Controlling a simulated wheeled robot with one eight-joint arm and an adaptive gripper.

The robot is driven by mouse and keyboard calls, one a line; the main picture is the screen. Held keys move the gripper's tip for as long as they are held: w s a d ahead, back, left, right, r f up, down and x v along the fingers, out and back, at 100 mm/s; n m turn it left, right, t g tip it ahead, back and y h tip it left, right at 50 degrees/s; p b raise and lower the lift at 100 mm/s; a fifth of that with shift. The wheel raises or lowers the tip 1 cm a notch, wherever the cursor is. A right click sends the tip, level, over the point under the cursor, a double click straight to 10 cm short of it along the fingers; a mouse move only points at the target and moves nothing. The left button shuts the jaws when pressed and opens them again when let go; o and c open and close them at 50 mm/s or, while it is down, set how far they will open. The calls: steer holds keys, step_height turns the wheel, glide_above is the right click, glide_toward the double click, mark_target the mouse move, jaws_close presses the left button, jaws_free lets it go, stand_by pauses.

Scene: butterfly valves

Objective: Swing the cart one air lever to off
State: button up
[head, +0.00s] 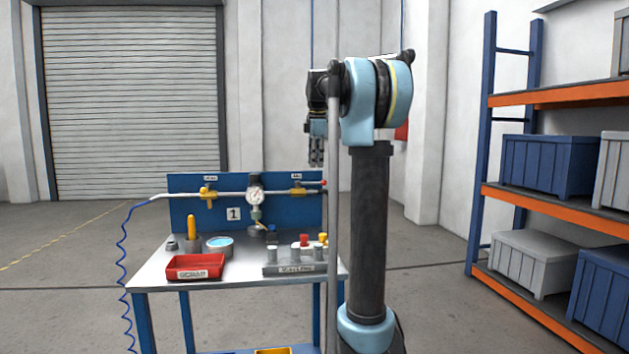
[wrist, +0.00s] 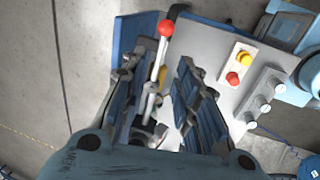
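Cart one (head: 160,278) carries a blue back panel (head: 180,215) with a "1" plate and a pipe across it. The pipe has a yellow valve at the left (head: 207,193) and another at the right (head: 298,191); the small labels above them are too small to read surely. A red-tipped lever (head: 322,183) at the right valve lies roughly along the pipe. My gripper (head: 316,163) points down above the panel's right end. In the wrist view a red-knobbed lever (wrist: 154,85) shows between the open fingers of my gripper (wrist: 167,65); contact cannot be told.
A gauge (head: 255,195) sits mid-pipe. On the cart top are a red tray (head: 196,266), a blue-topped round dish (head: 220,246), and a grey block with buttons (head: 295,268). A shelf rack (head: 550,205) with bins stands at the right.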

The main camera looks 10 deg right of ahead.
mark_target(311, 183)
steer(key=f, duration=0.3)
steer(key=w+f, duration=0.1)
steer(key=f, duration=0.3)
steer(key=shift+w, duration=0.2)
jaws_close()
